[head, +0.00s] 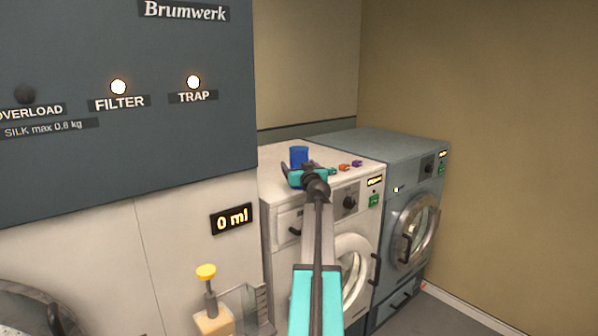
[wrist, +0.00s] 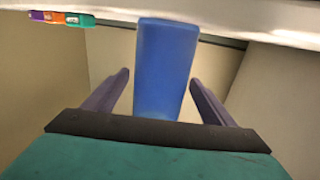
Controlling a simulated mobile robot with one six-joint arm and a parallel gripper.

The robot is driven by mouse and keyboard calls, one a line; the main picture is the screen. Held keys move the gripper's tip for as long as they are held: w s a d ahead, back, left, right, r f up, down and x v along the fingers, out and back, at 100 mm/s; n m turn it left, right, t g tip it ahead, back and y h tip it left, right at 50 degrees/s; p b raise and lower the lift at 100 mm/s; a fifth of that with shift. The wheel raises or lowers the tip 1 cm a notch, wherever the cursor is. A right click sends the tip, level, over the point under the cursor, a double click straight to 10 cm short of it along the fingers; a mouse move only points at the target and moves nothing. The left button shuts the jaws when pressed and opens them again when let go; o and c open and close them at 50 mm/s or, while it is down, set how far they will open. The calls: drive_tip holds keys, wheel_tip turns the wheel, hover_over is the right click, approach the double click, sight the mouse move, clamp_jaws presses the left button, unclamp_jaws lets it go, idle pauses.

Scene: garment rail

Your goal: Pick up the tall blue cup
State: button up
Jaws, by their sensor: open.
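The tall blue cup (head: 299,154) stands on top of the white washing machine (head: 281,186). In the wrist view the cup (wrist: 165,65) fills the middle, between my two purple fingers. My gripper (head: 302,168) is in front of the cup and hides its lower part in the head view. In the wrist view my gripper (wrist: 159,78) is open, with a gap between each finger and the cup's sides. I cannot tell how far the fingertips reach along the cup.
Small orange (head: 344,167) and purple (head: 357,163) items lie to the right of the cup on the machine top. A grey-blue machine (head: 385,145) stands to the right. A large Brumwerk panel (head: 130,60) fills the left. A yellow-knobbed dispenser (head: 207,290) is below it.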

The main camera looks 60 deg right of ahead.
sight(301, 160)
drive_tip(key=c, duration=1.3)
drive_tip(key=shift+o, duration=0.2)
drive_tip(key=shift+r, duration=0.1)
drive_tip(key=shift+r+b, duration=0.75)
drive_tip(key=shift+r, duration=1)
drive_tip(key=shift+v, duration=0.8)
drive_tip(key=r+b+v, duration=0.1)
drive_tip(key=b+v, duration=0.3)
drive_tip(key=v, duration=1)
drive_tip(key=shift+a+r+b, duration=0.2)
drive_tip(key=shift+a+b, duration=0.1)
drive_tip(key=shift+a, duration=0.1)
drive_tip(key=shift+w, duration=0.1)
